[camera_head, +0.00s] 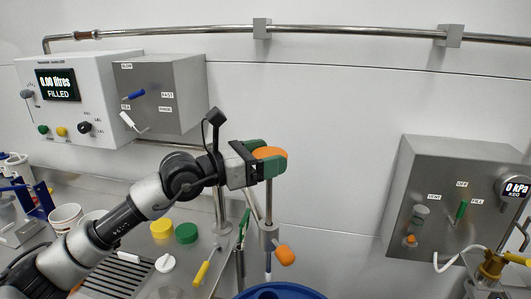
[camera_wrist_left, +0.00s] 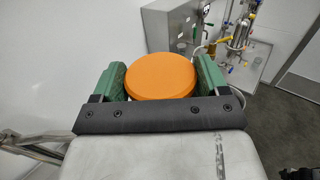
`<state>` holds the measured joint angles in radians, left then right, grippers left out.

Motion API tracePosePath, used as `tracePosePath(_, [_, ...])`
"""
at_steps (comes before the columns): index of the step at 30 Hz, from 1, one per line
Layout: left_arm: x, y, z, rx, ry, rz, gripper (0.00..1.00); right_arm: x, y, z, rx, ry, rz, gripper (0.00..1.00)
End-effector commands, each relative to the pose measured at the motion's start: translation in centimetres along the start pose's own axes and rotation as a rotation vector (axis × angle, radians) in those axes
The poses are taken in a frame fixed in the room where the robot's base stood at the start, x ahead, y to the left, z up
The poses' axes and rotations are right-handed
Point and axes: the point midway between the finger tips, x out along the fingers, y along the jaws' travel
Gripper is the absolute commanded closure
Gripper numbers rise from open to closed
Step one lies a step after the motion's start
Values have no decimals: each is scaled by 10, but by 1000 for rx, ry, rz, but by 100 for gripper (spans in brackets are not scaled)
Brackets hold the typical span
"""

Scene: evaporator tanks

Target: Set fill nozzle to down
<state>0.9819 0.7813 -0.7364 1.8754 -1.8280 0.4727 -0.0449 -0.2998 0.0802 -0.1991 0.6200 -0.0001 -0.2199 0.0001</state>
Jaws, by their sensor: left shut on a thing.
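The fill nozzle is a thin vertical metal tube (camera_head: 268,205) with a round orange knob (camera_head: 268,153) on top. It passes through a grey metal collar with an orange side knob (camera_head: 285,255). Its lower end points down over a blue round container (camera_head: 280,291), cut off by the picture's bottom edge. My left gripper (camera_head: 268,161) is shut on the orange top knob. In the left wrist view the orange knob (camera_wrist_left: 160,75) sits between the green finger pads, one on each side. My right gripper is not in view.
A white control box (camera_head: 85,105) with a display reading 0.00 litres, FILLED hangs at the left. A grey panel (camera_head: 455,205) with a 0 kPa gauge is at the right. Yellow (camera_head: 161,229) and green caps (camera_head: 186,233) lie on the metal bench. A pipe runs along the wall.

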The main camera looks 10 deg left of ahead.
Motion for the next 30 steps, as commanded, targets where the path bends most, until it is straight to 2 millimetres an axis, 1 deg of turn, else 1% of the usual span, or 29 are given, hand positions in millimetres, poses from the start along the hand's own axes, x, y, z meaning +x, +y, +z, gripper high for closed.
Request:
tracePosePath(1, [0,0,-28,-3,1,-1,68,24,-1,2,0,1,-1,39])
tracePosePath(3, [0,-1,-46,-3,2,-1,68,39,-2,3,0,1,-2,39])
tracePosePath(9, [0,0,-94,-2,3,-1,68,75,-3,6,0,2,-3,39])
tracePosePath(15, [0,0,-128,-1,3,-1,68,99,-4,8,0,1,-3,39])
tracePosePath(18, [0,0,-140,-1,3,-1,68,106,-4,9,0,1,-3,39])
tracePosePath(21, [0,0,-146,0,3,0,68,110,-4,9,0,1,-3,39])
tracePosePath(30, [0,0,-152,1,6,-1,68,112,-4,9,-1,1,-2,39])
